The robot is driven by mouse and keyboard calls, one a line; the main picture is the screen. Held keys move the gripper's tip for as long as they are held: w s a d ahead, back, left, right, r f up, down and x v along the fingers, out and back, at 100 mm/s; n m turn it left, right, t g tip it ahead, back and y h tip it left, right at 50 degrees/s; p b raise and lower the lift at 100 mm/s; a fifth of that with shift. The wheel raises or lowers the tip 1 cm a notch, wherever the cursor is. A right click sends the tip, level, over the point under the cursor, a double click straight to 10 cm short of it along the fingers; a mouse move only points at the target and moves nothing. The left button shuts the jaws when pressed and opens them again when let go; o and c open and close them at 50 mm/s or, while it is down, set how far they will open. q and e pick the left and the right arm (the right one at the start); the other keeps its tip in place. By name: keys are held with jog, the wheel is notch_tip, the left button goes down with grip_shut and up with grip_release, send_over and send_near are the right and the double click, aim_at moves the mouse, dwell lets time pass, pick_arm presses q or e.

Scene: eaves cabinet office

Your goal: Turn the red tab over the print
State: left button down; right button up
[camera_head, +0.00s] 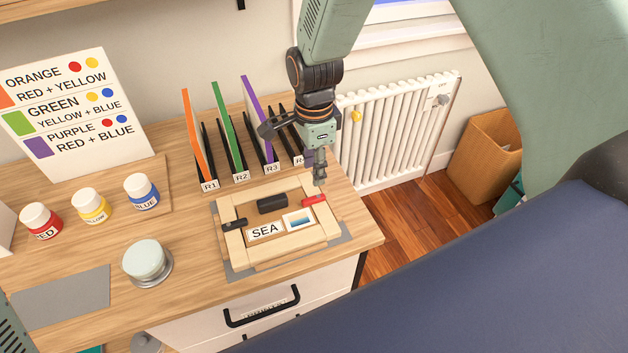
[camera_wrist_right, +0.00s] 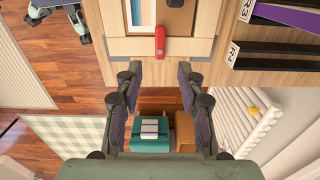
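A light wooden frame (camera_head: 282,256) lies on a grey mat on the desk. Inside it are a small blue and white print (camera_head: 299,221) and a SEA label (camera_head: 265,231). The red tab (camera_head: 314,200) sits on the frame's right rail, beside the print; it also shows in the right wrist view (camera_wrist_right: 160,42). A black tab (camera_head: 234,225) is on the left rail, and a dark block (camera_head: 272,203) is at the back. My right gripper (camera_head: 320,180) is just above and behind the red tab. Its fingers (camera_wrist_right: 158,72) are apart and empty.
A rack with orange, green and purple boards (camera_head: 258,120) stands close behind the frame, left of my right gripper. Paint jars (camera_head: 91,207) and a round pale-lidded container (camera_head: 145,261) stand to the left. The desk edge is near the frame's right side.

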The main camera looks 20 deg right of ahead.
jog(key=shift+r, duration=1.45)
